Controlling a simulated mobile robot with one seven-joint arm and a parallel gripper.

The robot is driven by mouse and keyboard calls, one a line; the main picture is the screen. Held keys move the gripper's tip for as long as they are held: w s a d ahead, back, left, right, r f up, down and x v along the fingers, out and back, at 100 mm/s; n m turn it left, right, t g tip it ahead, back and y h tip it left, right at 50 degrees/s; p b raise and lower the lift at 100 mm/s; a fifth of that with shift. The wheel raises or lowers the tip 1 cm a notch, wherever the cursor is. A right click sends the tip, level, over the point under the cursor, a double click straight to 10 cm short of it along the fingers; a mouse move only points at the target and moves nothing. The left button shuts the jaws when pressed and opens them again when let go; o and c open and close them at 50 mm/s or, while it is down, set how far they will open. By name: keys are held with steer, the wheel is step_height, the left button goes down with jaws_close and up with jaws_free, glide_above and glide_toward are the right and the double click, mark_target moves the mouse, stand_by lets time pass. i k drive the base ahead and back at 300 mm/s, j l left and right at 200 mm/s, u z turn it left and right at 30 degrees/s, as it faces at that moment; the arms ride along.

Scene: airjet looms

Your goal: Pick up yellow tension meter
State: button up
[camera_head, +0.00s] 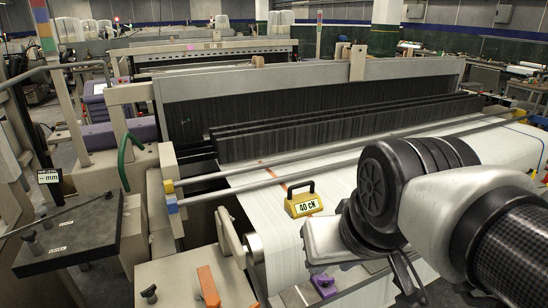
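The yellow tension meter (304,206) rests on the white cloth of the loom, near the middle of the head view. It has a black handle on top and a label reading "40 CN". My arm comes in from the right edge, and its black and grey links lie to the right of the meter. The arm's pale end part reaches low, just below and right of the meter. My gripper's fingers cannot be made out, so I cannot tell whether they are open or shut. The meter stands apart from any visible finger.
An orange block (208,287) and a purple clamp (325,286) sit at the front. A long metal bar (330,168) crosses behind the meter. White cloth (455,148) lies open to the right.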

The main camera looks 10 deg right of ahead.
mark_target(304, 204)
steer(key=l+z, duration=0.15)
steer(key=z, duration=0.3)
steer(key=i+l+z, duration=0.1)
steer(key=z, duration=0.35)
steer(key=i+l+u, duration=0.15)
steer(key=i+l, duration=0.25)
steer(key=i+l+u, duration=0.1)
steer(key=i+u, duration=0.15)
steer(key=u, duration=0.2)
